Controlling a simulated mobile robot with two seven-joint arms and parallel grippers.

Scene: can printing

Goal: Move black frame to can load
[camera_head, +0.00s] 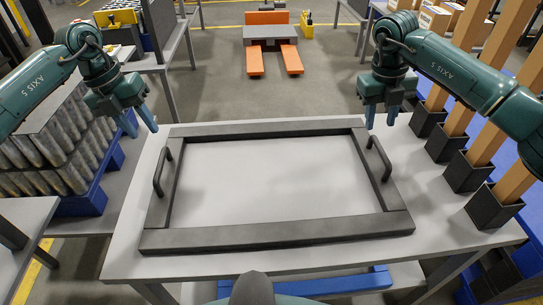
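The black frame (272,239) is a large rectangle with a handle on each side. It lies flat on a light grey table (440,220). My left gripper (142,125) has its blue fingers apart and empty, above the table's far left edge, up and left of the frame's left handle (162,172). My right gripper (381,115) has its blue fingers apart and empty, near the table's far edge, just above the frame's right handle (378,158) in the picture. Neither gripper appears to touch the frame. I cannot tell which place is the can load.
Rows of metal cans (62,140) stand on a blue pallet (86,203) at the left. Wooden posts in black sockets (494,207) stand at the right. An orange pallet truck (270,32) is on the floor at the back. The floor beyond the table is open.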

